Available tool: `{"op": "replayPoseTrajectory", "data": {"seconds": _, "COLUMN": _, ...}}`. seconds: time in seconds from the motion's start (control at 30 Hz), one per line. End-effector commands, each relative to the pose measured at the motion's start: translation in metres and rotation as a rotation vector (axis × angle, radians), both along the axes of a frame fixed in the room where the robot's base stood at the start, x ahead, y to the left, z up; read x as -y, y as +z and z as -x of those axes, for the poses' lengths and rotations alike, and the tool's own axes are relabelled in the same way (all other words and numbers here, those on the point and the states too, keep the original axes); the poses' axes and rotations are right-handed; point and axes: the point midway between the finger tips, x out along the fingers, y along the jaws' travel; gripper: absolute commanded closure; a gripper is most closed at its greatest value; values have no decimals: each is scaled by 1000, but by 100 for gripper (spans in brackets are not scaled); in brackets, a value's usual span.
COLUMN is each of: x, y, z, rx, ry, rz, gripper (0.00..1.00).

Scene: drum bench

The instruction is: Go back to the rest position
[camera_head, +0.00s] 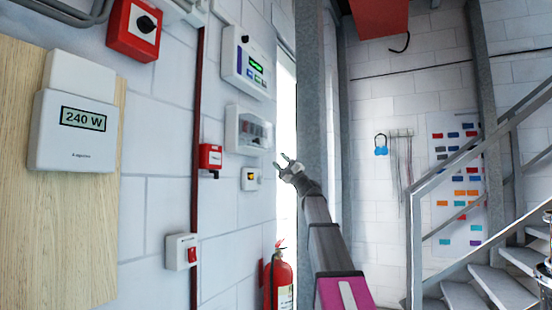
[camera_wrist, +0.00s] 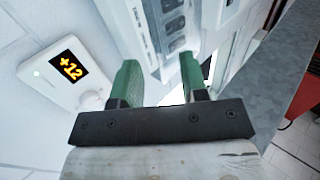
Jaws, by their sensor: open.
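My gripper (camera_head: 285,164) is at the end of my raised arm, near the middle of the head view, in front of the grey steel column and the bright gap beside the white wall. It is open, and nothing shows between its fingers. In the wrist view its two green fingers (camera_wrist: 160,84) stand apart, pointing toward the wall boxes. A white thermostat (camera_wrist: 68,76) reading +12 is left of the fingers there. A breaker box (camera_wrist: 158,32) lies beyond the fingertips; it also shows in the head view (camera_head: 247,131). I cannot tell the exact gap to it.
The wall carries a 240 W meter (camera_head: 76,130), a red switch box (camera_head: 134,29), a control panel (camera_head: 247,62) and a small red box (camera_head: 210,157). A fire extinguisher (camera_head: 281,281) stands below. The grey column (camera_head: 312,80) is close to my arm; stairs (camera_head: 490,285) are right.

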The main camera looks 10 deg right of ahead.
Motion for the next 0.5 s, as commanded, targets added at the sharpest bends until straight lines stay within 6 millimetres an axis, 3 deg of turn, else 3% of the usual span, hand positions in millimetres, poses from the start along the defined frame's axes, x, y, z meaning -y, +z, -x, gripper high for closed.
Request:
{"op": "replayPoseTrajectory", "data": {"seconds": 0.4, "x": 0, "y": 0, "z": 0, "rx": 0, "ry": 0, "rz": 0, "gripper": 60}}
{"op": "replayPoseTrajectory", "data": {"seconds": 0.5, "x": -3, "y": -10, "z": -2, "rx": -9, "ry": -6, "rz": 18, "gripper": 60}}
